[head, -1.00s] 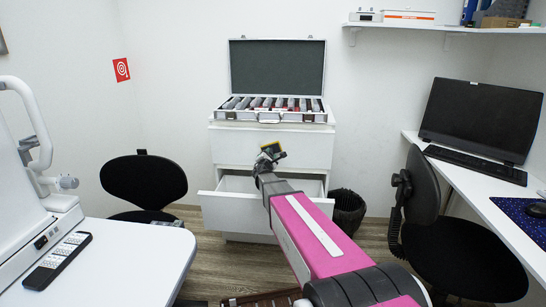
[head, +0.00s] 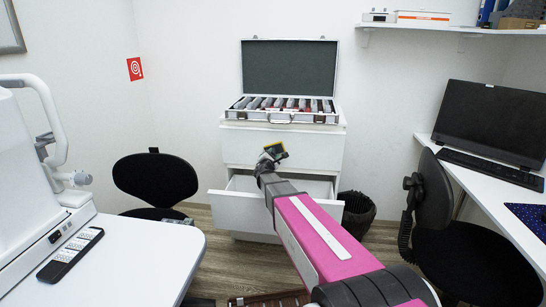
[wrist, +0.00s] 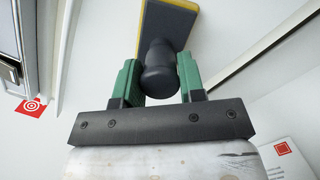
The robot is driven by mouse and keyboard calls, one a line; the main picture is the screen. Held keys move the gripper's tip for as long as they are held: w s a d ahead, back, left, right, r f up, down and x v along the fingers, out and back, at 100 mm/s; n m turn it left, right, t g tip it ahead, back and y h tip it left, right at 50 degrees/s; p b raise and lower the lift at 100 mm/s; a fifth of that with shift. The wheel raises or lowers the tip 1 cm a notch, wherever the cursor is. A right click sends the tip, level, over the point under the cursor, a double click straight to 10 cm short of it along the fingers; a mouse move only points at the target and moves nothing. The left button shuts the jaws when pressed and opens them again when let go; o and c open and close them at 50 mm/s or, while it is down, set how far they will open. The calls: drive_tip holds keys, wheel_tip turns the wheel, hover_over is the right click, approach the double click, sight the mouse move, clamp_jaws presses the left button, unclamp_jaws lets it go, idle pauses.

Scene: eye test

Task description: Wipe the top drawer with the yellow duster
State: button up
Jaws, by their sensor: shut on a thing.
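My gripper (wrist: 159,72) has green fingers shut on the dark round handle of the yellow duster (wrist: 168,24), which has a grey face and yellow edges. In the head view the duster (head: 275,150) shows small at the end of my outstretched arm, overlapping the front of the top drawer (head: 315,152). The top drawer is shut, in a white cabinet. I cannot tell whether the duster touches it.
The lower drawer (head: 240,212) is pulled open below my gripper. An open case (head: 290,75) of several items stands on the cabinet. A dark bin (head: 358,212) stands to its right. Chairs stand left (head: 155,180) and right (head: 470,265), with a white table (head: 140,255) at left.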

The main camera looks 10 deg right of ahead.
drive_tip(key=shift+d+r+v, duration=0.1)
drive_tip(key=shift+d+v, duration=0.05)
drive_tip(key=shift+v, duration=1.35)
drive_tip(key=shift+d+r+v, duration=0.1)
drive_tip(key=shift+r+v, duration=0.05)
drive_tip(key=shift+v, duration=1.3)
drive_tip(key=shift+s, duration=0.25)
drive_tip(key=v, duration=0.3)
drive_tip(key=shift+d+r, duration=0.1)
drive_tip(key=shift+w, duration=0.1)
drive_tip(key=w+a+r, duration=0.1)
drive_tip(key=w+r, duration=0.1)
drive_tip(key=w, duration=0.6)
drive_tip(key=shift+x, duration=0.95)
drive_tip(key=shift+a+f, duration=0.1)
drive_tip(key=shift+a, duration=0.05)
